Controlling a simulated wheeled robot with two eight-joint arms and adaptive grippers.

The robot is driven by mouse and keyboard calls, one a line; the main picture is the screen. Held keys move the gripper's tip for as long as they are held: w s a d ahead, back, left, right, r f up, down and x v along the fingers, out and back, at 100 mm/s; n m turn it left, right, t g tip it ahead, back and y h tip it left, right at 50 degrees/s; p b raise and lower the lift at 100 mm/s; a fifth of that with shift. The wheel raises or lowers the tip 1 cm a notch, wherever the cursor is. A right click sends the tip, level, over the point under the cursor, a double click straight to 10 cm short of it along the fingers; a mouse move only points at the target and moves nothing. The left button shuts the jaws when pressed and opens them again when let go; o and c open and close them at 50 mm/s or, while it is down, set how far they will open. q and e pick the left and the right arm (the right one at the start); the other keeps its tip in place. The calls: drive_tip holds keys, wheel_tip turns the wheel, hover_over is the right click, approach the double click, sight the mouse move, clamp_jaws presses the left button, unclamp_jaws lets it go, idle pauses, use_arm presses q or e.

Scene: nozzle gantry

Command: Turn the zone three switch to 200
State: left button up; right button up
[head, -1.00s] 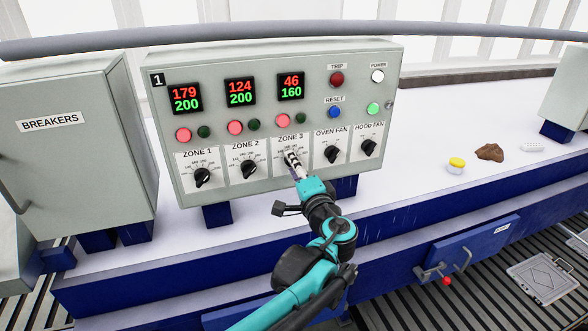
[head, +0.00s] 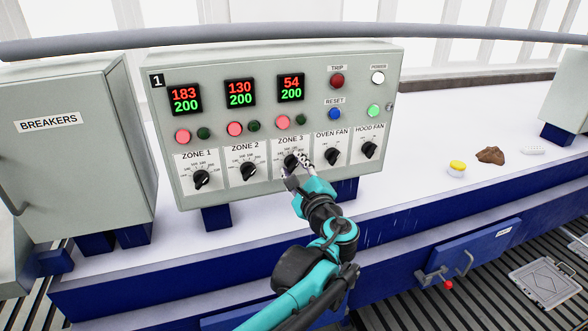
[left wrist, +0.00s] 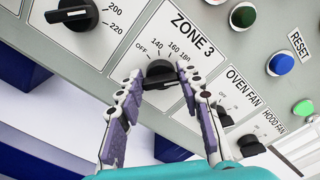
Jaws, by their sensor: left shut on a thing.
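The zone three switch (head: 291,161) is a black rotary knob on a white dial plate, third in the panel's bottom row; it also shows in the left wrist view (left wrist: 160,73). My left gripper (head: 297,166) is shut on this knob, its purple-grey fingers on either side of it in the left wrist view. The fingers hide part of the dial, and the 200 mark cannot be made out there. The zone three display (head: 291,87) reads 54 in red above 200 in green. My right gripper is not in view.
The zone two knob (head: 249,170) is left of my gripper and the oven fan knob (head: 332,155) is close on its right. The breakers cabinet (head: 60,150) stands at the left. A yellow-topped button (head: 457,167) and a brown lump (head: 490,155) are on the white surface at the right.

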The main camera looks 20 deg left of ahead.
use_arm(q)
drive_tip(key=shift+f+m, duration=0.1)
drive_tip(key=shift+m, duration=0.5)
drive_tip(key=o, duration=1.2)
drive_tip(key=shift+c, duration=0.2)
drive_tip(key=shift+s+d, duration=0.1)
drive_tip(key=v, duration=1.2)
